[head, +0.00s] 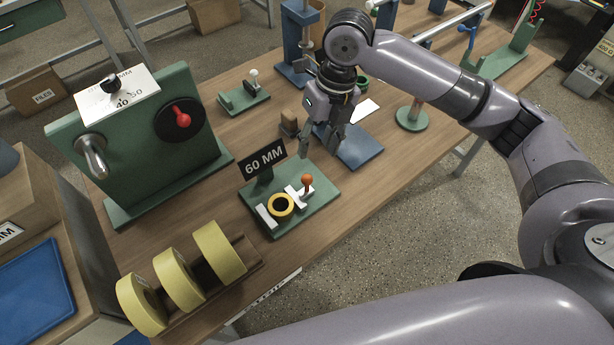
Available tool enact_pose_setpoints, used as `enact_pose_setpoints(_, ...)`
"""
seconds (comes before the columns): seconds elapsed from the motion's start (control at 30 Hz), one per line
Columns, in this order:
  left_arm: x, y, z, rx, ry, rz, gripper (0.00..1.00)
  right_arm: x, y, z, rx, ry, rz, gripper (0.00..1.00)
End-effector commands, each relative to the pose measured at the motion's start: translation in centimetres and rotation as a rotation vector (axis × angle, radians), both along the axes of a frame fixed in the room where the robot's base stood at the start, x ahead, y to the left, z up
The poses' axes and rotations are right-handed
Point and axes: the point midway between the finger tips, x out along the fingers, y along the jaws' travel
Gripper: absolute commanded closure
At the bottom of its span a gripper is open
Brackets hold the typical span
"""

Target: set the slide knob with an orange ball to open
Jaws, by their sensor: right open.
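The slide knob with an orange ball (307,180) stands on a green base plate (327,191) in the middle of the table. It rises beside a white slide block (297,196), next to a yellow ring with a dark centre (280,205). A black "60 MM" sign (262,161) stands at the back of the plate. My right gripper (320,150) is open and empty, pointing down, above and behind the orange ball and apart from it. My left gripper is not in view.
Three yellow rolls (179,279) stand in a wooden rack at the front left. A green panel with a red knob (182,117) stands at the left. A blue plate (358,150) lies behind the slide, and a green round stand (412,119) is to the right.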

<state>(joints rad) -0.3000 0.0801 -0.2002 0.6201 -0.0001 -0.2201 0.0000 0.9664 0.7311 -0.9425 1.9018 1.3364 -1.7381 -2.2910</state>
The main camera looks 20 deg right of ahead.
Motion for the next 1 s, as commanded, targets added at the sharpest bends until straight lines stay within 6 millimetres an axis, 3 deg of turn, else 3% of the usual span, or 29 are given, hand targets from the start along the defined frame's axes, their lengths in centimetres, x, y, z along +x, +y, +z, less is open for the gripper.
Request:
enact_pose_setpoints(0.3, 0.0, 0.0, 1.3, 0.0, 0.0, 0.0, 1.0, -0.4, 1.4, -6.9, -0.001, 0.004, 0.001, 0.57)
enact_pose_setpoints(0.5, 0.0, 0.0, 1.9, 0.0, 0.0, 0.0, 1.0, -0.4, 2.0, -10.2, 0.001, 0.001, 0.0, 0.57)
enact_pose_setpoints(0.7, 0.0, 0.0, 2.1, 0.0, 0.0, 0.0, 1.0, -0.4, 2.3, -11.9, 0.0, -0.001, 0.0, 0.57)
enact_pose_setpoints(1.0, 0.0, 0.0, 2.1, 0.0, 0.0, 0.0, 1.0, -0.4, 2.4, -12.2, 0.0, -0.002, 0.0, 0.57)
